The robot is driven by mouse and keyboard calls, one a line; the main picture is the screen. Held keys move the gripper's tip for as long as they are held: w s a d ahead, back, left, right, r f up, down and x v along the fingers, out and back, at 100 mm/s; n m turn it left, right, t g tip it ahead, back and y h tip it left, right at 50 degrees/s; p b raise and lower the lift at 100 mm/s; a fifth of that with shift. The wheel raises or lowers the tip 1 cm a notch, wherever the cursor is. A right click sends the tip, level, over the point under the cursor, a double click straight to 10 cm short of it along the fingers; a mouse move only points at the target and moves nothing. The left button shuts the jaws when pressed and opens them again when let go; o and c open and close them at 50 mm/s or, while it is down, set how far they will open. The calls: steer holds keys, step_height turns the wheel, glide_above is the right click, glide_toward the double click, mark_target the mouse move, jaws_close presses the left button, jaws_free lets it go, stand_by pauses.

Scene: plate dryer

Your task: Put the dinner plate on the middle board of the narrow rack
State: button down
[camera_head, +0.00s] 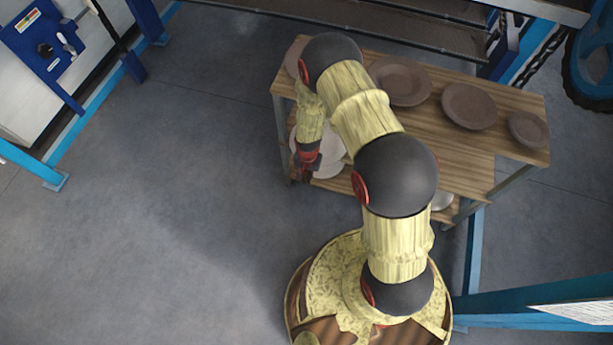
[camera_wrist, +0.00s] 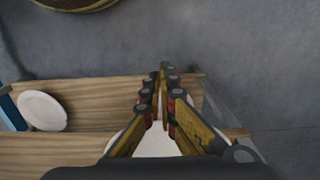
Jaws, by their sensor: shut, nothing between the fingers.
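The rack (camera_head: 470,172) is a wooden shelf unit with boards at different heights. A pale plate (camera_head: 330,146) lies at its left end, below the top board, partly hidden by my arm. It shows in the wrist view (camera_wrist: 155,145) behind my fingers. My gripper (camera_head: 308,172) points down at the rack's left end, beside or over this plate; I cannot tell if it touches. In the wrist view my gripper (camera_wrist: 166,72) has its fingers together with nothing between them. A second pale rim (camera_head: 328,171) shows just below. I cannot tell which plate is the dinner plate.
Brown plates stand on the top board, among them a large one (camera_head: 402,82), a middle one (camera_head: 469,105) and a small one (camera_head: 528,129). Another pale plate (camera_head: 442,201) sits at the lower right. It may be the white plate (camera_wrist: 42,110). The floor to the left is clear.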

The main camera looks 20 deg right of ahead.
steer(key=shift+w+d+r+b, duration=0.1)
steer(key=shift+w+d+b, duration=0.1)
steer(key=shift+w+d, duration=0.35)
steer(key=shift+w+d+r+b, duration=0.15)
steer(key=shift+w+d, duration=0.15)
steer(key=shift+w, duration=0.45)
steer(key=w+d, duration=0.2)
steer(key=w, duration=0.1)
steer(key=shift+w+d+f+b, duration=0.1)
steer(key=shift+d+b, duration=0.1)
steer(key=shift+b, duration=0.1)
